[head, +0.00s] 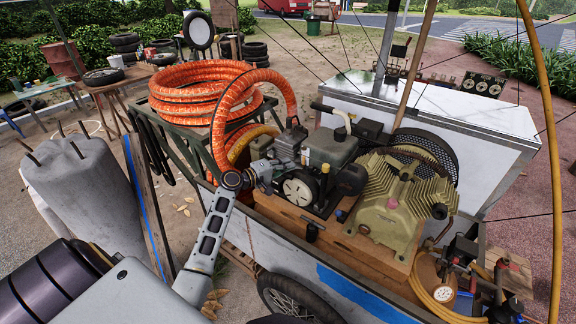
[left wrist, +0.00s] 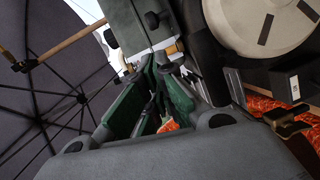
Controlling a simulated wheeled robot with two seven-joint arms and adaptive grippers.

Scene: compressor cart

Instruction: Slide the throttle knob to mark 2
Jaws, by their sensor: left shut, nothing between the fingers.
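The small engine (head: 330,150) sits on a wooden base on the cart. My left gripper (head: 266,173) is at the engine's left side, close against its housing. In the left wrist view the dark green fingers (left wrist: 160,66) come together at the tips, shut and empty, beside a grey-green engine part. Small metal and yellowish pieces (left wrist: 172,49) are right by the fingertips; I cannot tell whether one is the throttle knob, or whether I touch it. The throttle marks cannot be made out. My right gripper is not in view.
An orange hose (head: 200,92) lies coiled on a stand and arches down behind my left wrist. The tan compressor (head: 392,205) and its wheel guard stand right of the engine. A white cart lid (head: 470,125) is behind. A concrete-like block (head: 80,190) stands at left.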

